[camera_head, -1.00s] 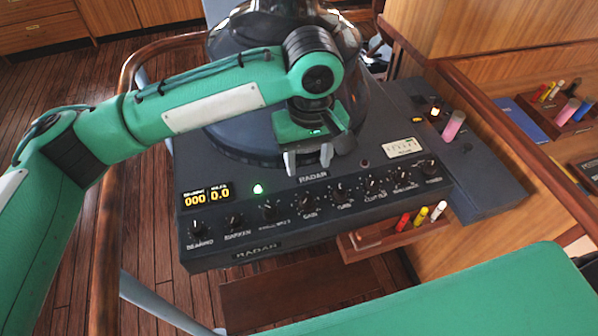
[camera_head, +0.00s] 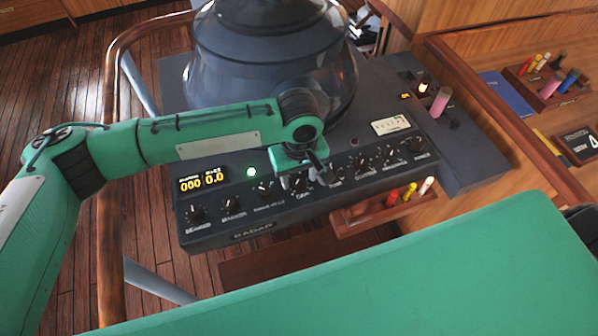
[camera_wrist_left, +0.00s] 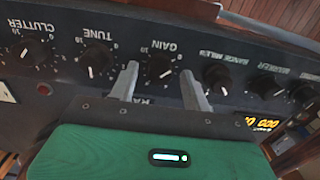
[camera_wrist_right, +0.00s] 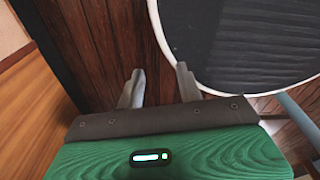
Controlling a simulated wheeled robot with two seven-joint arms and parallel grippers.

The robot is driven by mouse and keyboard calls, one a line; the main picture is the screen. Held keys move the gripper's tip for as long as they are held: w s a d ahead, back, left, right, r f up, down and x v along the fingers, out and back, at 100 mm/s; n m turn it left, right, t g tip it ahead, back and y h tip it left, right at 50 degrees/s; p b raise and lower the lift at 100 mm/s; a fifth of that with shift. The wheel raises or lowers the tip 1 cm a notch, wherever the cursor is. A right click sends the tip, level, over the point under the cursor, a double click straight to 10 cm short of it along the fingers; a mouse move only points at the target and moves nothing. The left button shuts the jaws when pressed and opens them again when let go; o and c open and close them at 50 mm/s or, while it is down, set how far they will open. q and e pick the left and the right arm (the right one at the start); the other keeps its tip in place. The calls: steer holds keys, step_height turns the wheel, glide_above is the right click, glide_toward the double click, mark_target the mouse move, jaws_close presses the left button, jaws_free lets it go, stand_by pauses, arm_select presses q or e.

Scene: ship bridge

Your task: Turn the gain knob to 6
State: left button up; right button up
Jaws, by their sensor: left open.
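The gain knob (camera_wrist_left: 159,67) is a small black dial with a white pointer line on the front panel of the dark radar console (camera_head: 250,218). In the left wrist view the GAIN label and scale appear upside down around it. My left gripper (camera_wrist_left: 160,78) is open, its two pale fingers on either side of the gain knob, not visibly closed on it. In the head view my left gripper (camera_head: 297,182) is over the gain knob and partly hides it. My right gripper (camera_wrist_right: 158,80) is open and empty, above a wooden floor and a dark round-edged surface.
The tune knob (camera_wrist_left: 95,60) and range knob (camera_wrist_left: 216,77) flank the gain knob closely. The display (camera_head: 201,181) reads 000 and 0.0. A small wooden tray (camera_head: 343,228) with coloured markers sits below the panel at right. A wooden rail (camera_head: 108,110) runs at left.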

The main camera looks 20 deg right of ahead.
arm_select(q)
steer(key=shift+f, duration=0.2)
steer(key=shift+c, duration=0.2)
steer(key=c, duration=0.9)
steer(key=shift+c, duration=0.2)
arm_select(e)
steer(key=shift+s+d, duration=0.2)
steer(key=shift+s, duration=0.4)
steer(key=shift+r, duration=0.1)
